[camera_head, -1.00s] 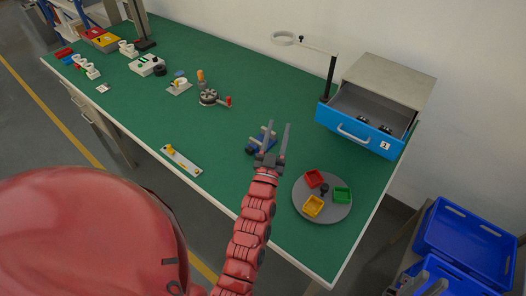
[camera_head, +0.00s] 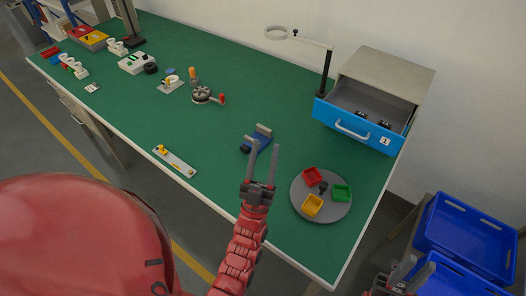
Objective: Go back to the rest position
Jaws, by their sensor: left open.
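My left gripper (camera_head: 262,146) is open and empty, its two fingers spread and pointing away over the green table (camera_head: 225,135). It is just in front of a blue holder with a grey block (camera_head: 257,140), and no contact can be made out. My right gripper (camera_head: 396,272) shows only in part at the bottom right, by the blue crates, and its jaws cannot be made out.
A round grey tray (camera_head: 326,213) with red, yellow and green bins lies right of my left gripper. An open blue drawer (camera_head: 350,128) and a ring-topped stand (camera_head: 322,82) are behind. A plate with yellow pegs (camera_head: 175,161) lies left. Blue crates (camera_head: 465,240) stand right.

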